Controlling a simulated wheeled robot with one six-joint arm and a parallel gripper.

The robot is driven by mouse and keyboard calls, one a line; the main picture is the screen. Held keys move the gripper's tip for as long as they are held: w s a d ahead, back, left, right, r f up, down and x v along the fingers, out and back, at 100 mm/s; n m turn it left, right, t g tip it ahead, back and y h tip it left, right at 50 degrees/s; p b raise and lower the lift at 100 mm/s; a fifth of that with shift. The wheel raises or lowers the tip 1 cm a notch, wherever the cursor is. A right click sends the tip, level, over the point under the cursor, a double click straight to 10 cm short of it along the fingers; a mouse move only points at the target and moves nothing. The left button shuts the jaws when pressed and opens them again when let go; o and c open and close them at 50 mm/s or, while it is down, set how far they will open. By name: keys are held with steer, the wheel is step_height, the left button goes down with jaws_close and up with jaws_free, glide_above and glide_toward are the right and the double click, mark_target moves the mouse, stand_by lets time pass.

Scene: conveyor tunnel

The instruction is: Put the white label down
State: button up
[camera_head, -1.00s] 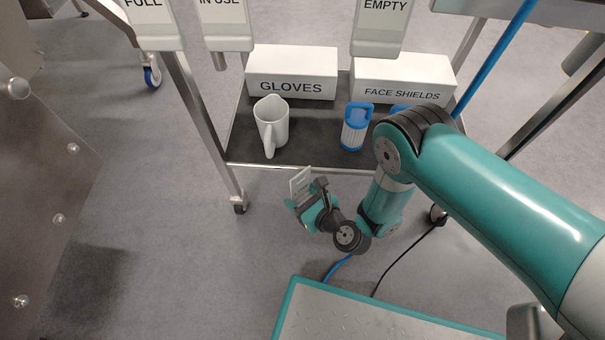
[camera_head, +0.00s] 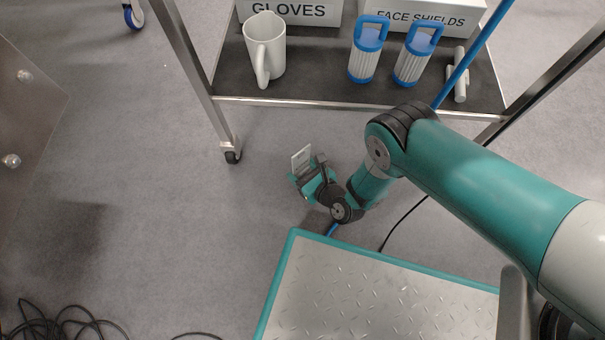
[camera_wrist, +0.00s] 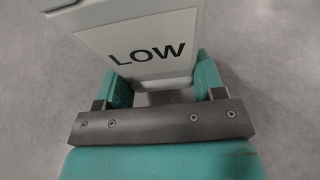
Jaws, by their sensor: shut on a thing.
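The white label (camera_head: 301,157) is a flat white card standing up out of my gripper (camera_head: 306,180) in the head view. In the wrist view the label (camera_wrist: 145,50) shows the word LOW in black and lies between the two teal fingers of my gripper (camera_wrist: 163,90). My gripper is shut on it. It holds the label over bare grey floor, in front of the cart shelf and lower than it. How far the label is above the floor I cannot tell.
The dark cart shelf (camera_head: 310,88) holds a white jug (camera_head: 265,48), two blue-and-white filters (camera_head: 367,52), a white fitting (camera_head: 459,78) and boxes marked GLOVES (camera_head: 290,12) and FACE SHIELDS (camera_head: 425,18). A cart leg (camera_head: 195,80) stands nearby. Dark cables (camera_head: 60,325) lie at lower left.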

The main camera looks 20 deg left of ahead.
steer(key=shift+f, duration=0.6)
steer(key=shift+f+b, duration=0.35)
steer(key=shift+b, duration=0.1)
steer(key=shift+f+b, duration=0.25)
steer(key=shift+b, duration=0.15)
steer(key=o, duration=1.3)
steer(key=shift+f, duration=0.1)
